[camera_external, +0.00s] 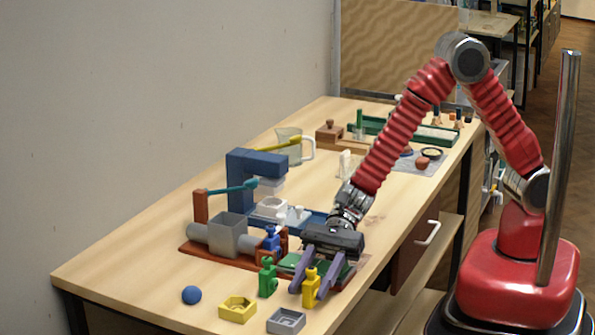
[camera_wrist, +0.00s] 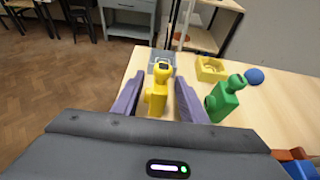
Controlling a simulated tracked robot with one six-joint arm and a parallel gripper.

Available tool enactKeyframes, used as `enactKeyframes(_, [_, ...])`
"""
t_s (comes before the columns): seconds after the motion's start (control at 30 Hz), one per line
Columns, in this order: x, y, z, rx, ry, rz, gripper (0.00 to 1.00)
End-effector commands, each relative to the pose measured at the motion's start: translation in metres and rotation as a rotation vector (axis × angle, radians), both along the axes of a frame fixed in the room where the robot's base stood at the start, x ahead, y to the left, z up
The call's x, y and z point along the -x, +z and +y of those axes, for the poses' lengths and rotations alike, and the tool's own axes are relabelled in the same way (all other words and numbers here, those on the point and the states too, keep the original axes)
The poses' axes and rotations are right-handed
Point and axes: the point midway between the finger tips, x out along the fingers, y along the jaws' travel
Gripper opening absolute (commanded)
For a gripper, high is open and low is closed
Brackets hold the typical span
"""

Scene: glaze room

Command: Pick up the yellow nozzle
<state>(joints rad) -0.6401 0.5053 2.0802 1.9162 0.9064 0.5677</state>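The yellow nozzle (camera_external: 311,289) stands upright near the front of the bench. It also shows in the wrist view (camera_wrist: 157,92), between my two purple fingers. My gripper (camera_external: 316,280) is open, with one finger on each side of the nozzle; in the wrist view (camera_wrist: 158,98) some space shows beside it, so it does not look clamped. A green nozzle (camera_external: 267,278) stands close by, just outside the fingers; it also shows in the wrist view (camera_wrist: 225,98). A blue nozzle (camera_external: 271,240) stands farther back.
A grey block machine with a red base (camera_external: 212,254) and a blue press (camera_external: 240,170) stand behind. The bench's front left is clear.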

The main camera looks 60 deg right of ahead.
Motion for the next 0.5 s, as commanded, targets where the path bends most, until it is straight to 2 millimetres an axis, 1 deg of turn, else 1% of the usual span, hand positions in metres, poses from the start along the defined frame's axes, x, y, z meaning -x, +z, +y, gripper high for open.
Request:
enactKeyframes(0.03, [0.0000,0.0000,-0.0001,0.000,0.000,0.000,0.38])
enactKeyframes(0.07, [0.0000,0.0000,-0.0001,0.000,0.000,0.000,0.36])
enactKeyframes(0.5, [0.0000,0.0001,-0.0002,0.000,0.000,0.000,0.05])
